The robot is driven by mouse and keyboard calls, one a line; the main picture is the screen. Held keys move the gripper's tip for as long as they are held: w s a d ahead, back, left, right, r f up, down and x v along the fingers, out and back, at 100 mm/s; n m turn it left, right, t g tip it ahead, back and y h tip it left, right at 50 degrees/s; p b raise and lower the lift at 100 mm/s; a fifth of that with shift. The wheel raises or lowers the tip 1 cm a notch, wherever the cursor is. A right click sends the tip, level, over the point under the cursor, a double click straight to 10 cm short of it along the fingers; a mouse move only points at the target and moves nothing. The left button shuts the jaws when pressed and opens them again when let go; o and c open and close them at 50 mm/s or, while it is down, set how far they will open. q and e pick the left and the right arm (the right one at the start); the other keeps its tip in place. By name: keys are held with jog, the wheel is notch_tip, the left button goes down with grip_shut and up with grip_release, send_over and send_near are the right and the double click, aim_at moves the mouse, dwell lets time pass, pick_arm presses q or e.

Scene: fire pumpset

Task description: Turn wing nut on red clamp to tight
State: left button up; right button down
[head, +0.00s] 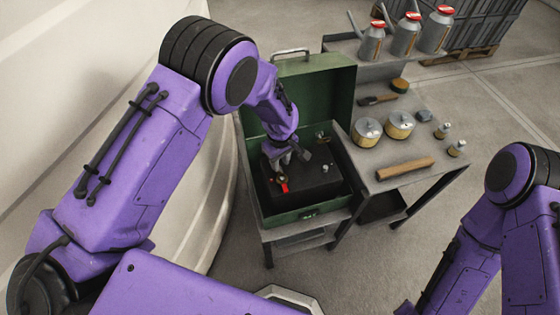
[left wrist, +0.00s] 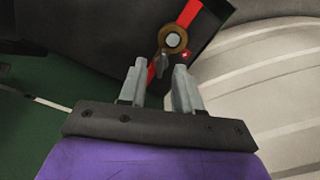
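The red clamp (head: 283,186) lies on top of a black battery (head: 318,181) inside an open green case (head: 316,214). In the left wrist view the red clamp (left wrist: 188,14) is a red strip with a round brass-coloured fitting, and a small grey wing nut (left wrist: 162,62) shows beside that fitting. My left gripper (head: 291,156) is over the battery, close to the clamp. In the left wrist view its two grey fingers (left wrist: 160,72) are apart, with the wing nut just beyond the gap between their tips. I cannot tell whether they touch it. My right gripper is out of view.
The case's raised lid (head: 318,92) stands behind the battery. A grey bench (head: 425,150) on the right holds round tins (head: 400,125), a wooden block (head: 404,168) and small parts. Oil cans (head: 405,38) stand at the back. A large pale curved body (head: 215,200) is close on the left.

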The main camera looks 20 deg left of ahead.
pick_arm(q)
jog(key=shift+f, duration=0.85)
jog(key=shift+c, duration=0.3)
grip_shut()
